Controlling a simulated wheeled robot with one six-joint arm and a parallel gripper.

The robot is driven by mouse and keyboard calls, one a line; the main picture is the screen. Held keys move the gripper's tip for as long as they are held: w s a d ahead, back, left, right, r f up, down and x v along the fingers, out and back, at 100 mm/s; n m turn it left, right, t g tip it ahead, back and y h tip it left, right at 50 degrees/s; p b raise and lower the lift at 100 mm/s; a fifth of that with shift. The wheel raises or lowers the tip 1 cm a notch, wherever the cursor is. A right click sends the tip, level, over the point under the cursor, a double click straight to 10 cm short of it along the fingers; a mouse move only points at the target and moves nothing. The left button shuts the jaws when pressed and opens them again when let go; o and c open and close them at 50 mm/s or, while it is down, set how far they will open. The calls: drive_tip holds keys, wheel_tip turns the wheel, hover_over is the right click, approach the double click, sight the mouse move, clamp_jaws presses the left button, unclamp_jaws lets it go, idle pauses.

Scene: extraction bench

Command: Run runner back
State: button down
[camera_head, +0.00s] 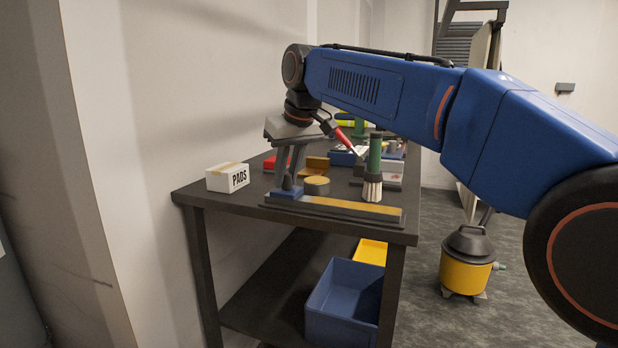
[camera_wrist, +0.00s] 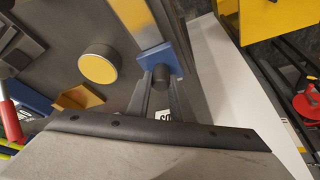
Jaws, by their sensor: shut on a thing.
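The runner (camera_head: 287,193) is a blue block with a dark upright knob. It sits near the left end of a dark rail (camera_head: 345,207) with a yellow strip, along the bench's front edge. My gripper (camera_head: 287,180) reaches down from above, its fingers shut on the runner's knob. In the wrist view the blue runner (camera_wrist: 157,57) lies across the rail (camera_wrist: 172,14), and my gripper (camera_wrist: 161,84) has a finger on each side of the dark knob. The fingers hide part of the knob, and the rail's end behind them is hidden.
A white PADS box (camera_head: 228,177) stands left on the dark bench (camera_head: 190,196). A round yellow-topped puck (camera_head: 316,185) lies close behind the rail. A green-handled brush (camera_head: 373,165) stands near its right end. A blue bin (camera_head: 345,300) is below; a yellow vacuum (camera_head: 466,268) is right.

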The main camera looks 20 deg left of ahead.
drive_tip(key=shift+a, duration=0.9)
drive_tip(key=shift+r, duration=0.1)
drive_tip(key=c, duration=1.6)
unclamp_jaws()
drive_tip(key=shift+s+a, duration=0.1)
drive_tip(key=shift+a, duration=0.1)
drive_tip(key=shift+o, duration=0.2)
drive_tip(key=v, duration=1.7)
drive_tip(key=shift+d+r, duration=0.1)
drive_tip(key=shift+r, duration=0.05)
